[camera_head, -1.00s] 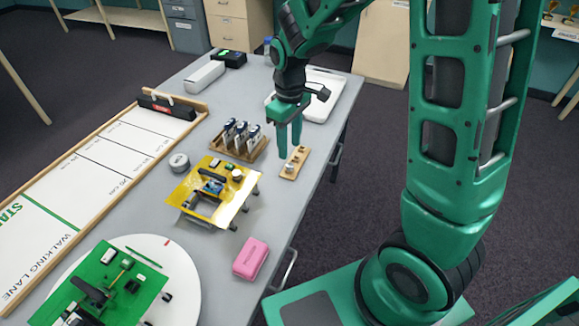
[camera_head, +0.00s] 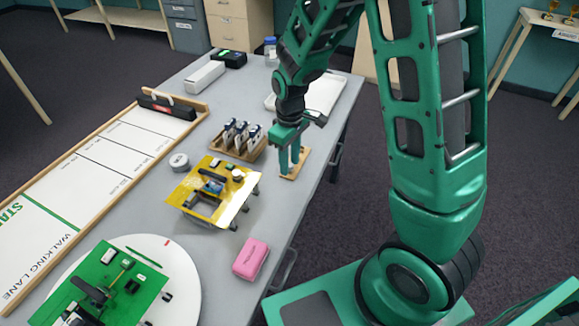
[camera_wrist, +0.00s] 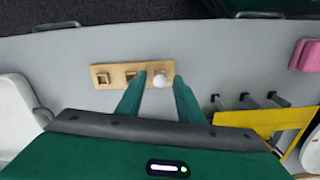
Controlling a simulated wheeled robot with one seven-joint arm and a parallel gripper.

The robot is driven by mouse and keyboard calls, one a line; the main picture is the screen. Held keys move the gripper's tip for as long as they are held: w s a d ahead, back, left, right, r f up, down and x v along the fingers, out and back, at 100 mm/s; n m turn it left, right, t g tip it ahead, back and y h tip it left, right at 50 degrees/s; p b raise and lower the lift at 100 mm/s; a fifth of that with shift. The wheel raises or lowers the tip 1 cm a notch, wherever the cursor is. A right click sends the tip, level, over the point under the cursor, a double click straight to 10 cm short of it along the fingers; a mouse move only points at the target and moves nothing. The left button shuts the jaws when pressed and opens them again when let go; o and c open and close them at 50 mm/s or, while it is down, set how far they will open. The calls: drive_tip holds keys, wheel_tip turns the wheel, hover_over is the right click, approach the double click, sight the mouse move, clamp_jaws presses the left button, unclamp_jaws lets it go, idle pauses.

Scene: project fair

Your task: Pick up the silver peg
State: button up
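The silver peg (camera_wrist: 160,80) shows in the wrist view as a pale round top at the right end of a small wooden board (camera_wrist: 114,70). My gripper (camera_wrist: 159,84) is open, with one finger on each side of the peg and a small gap to it on both sides. In the head view my gripper (camera_head: 290,172) points down over the wooden board (camera_head: 303,158) near the table's right edge. There the fingers hide the peg.
A wooden rack (camera_head: 252,153) with several upright devices stands just left of my gripper. A yellow platform (camera_head: 236,208) and a pink box (camera_head: 251,258) are nearer. A white tray (camera_head: 325,92) lies behind. Left of the board's peg are two square fittings.

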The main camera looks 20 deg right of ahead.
clamp_jaws()
drive_tip(key=shift+r, duration=0.15)
